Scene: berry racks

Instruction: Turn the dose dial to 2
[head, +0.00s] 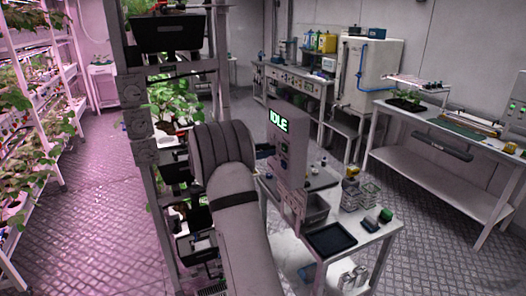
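A grey upright control panel (292,147) stands at the left end of a small metal bench in the head view. My grey arm rises from the bottom middle and bends just left of the panel. My gripper is not visible. I cannot tell whether anything touches the panel.
The bench (372,243) holds a dark tray (331,240), wire baskets (360,194) and small bottles. A plant rack stands close at left behind my arm. A long table (440,182) is at right. Open floor lies between bench and table, and in the left aisle.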

